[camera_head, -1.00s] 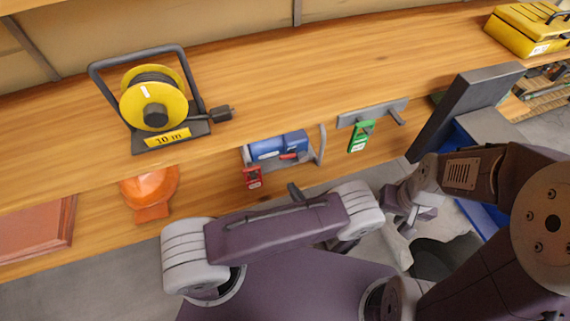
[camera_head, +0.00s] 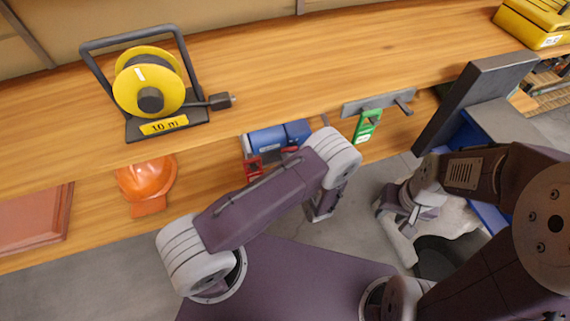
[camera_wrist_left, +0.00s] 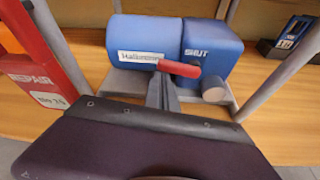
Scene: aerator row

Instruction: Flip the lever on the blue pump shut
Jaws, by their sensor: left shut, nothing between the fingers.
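The blue pump (camera_head: 264,141) sits in a grey frame below the bench top, partly hidden by my left arm in the head view. In the left wrist view the blue pump (camera_wrist_left: 190,42) fills the upper middle, with "SHUT" printed on its right block. Its red lever (camera_wrist_left: 180,68) lies nearly level across the front, its free end to the left. My left gripper (camera_wrist_left: 162,90) is shut and empty, its fingertips close to the lever's left end; I cannot tell whether they touch. In the head view the left fingers are hidden. My right gripper (camera_head: 408,222) is low at right, jaws unclear.
A red "REPAIR" tag (camera_wrist_left: 38,75) hangs left of the pump. Grey frame bars (camera_wrist_left: 275,75) flank it. A green tag (camera_head: 366,126) hangs from a grey bracket (camera_head: 378,102) at right. A yellow cable reel (camera_head: 150,85) stands on the bench; an orange helmet (camera_head: 146,182) hangs below.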

